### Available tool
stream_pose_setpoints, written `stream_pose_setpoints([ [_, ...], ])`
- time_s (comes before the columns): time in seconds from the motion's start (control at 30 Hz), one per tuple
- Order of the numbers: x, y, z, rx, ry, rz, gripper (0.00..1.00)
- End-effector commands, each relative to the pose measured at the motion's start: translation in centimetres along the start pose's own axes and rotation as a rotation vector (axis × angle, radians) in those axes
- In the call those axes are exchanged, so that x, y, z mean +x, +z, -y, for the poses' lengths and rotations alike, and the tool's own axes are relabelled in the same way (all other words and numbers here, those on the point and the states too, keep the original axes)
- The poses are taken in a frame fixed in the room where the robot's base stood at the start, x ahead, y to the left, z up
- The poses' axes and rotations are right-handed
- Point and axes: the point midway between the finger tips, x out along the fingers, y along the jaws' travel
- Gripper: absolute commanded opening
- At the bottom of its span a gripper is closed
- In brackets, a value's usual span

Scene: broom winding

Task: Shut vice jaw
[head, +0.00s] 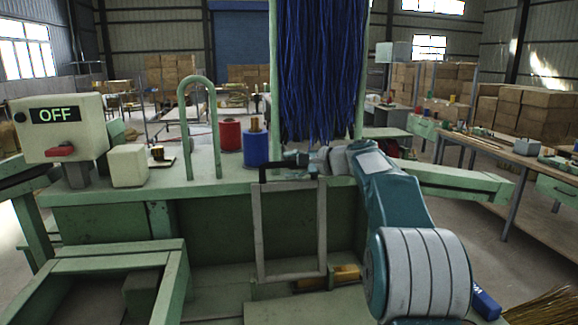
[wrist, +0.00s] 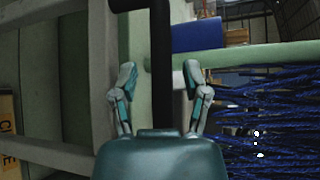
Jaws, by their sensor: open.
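A grey rectangular frame (head: 257,235) stands at the front of the green machine bench (head: 75,198). A black handle (head: 262,172) sits across its top. I cannot tell for sure whether this frame is the vice jaw. The handle also shows in the wrist view as a black bar (wrist: 160,40). My gripper (head: 300,160) is at the handle's level in the head view. In the wrist view, my gripper (wrist: 158,76) is open, with one finger on each side of the bar. Neither finger visibly presses on it. The depth between bar and fingers is unclear.
Blue bristles (head: 320,65) hang between green posts just above my gripper. A red spool (head: 230,136), a blue spool (head: 256,148), a green hoop (head: 183,130) and a switch box reading OFF (head: 62,125) stand to the left. A side bench (head: 500,150) is at right.

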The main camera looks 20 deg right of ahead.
Motion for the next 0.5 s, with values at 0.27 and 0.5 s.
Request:
stream_pose_setpoints([
  [0.27,0.67,0.02,-0.01,-0.001,0.0,0.0,0.6],
  [0.5,0.64,0.02,-0.02,-0.001,0.0,0.0,0.0],
])
